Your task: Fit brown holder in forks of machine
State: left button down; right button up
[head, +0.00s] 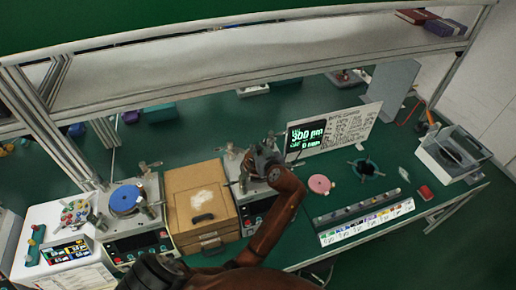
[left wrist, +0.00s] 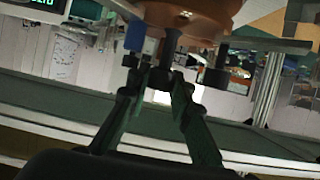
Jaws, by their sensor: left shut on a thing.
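My left gripper (head: 262,172) is over the lapping machine (head: 258,212) right of the wooden box. In the left wrist view my left gripper (left wrist: 163,82) is shut on the dark stem of the brown holder (left wrist: 190,14). The holder's round orange-brown body is at the top edge of that view. In the head view my gripper and brown arm hide the holder and most of that machine's top, so I cannot tell whether the holder touches the forks. A second machine (head: 140,243) at the left has a blue disc (head: 125,199) on top. My right gripper is not in view.
A wooden box (head: 200,195) stands between the two machines. A lit display (head: 305,136) and a white text board (head: 345,130) stand behind. A pink disc (head: 320,184), a labelled rack (head: 362,212) and a clear-sided bin (head: 450,153) are at the right. A shelf (head: 230,65) spans above.

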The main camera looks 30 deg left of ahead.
aim_at(258, 147)
pick_arm(q)
jog(key=shift+f+b, duration=0.75)
jog(key=shift+f, duration=0.2)
jog(key=c, duration=1.7)
grip_release()
jog(key=shift+o, duration=0.2)
notch_tip(258, 147, up, 10)
